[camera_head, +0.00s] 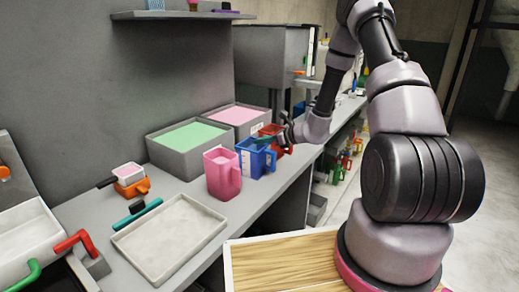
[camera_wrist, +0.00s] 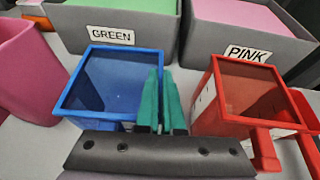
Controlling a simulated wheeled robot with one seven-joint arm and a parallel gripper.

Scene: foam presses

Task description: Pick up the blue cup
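The blue cup (camera_head: 250,162) stands upright on the grey counter, between a pink cup on its left and a red cup behind it to the right. In the wrist view the open-topped blue cup (camera_wrist: 112,85) is left of centre. My gripper (camera_head: 264,143) reaches it from the right, at its upper right side.
The pink cup (camera_head: 221,175) and red cup (camera_head: 271,131) stand close by. Bins with green (camera_head: 170,159) and pink (camera_head: 258,130) contents stand behind, labelled GREEN and PINK in the wrist view. A shallow beige tray (camera_head: 168,230) lies nearer on the counter.

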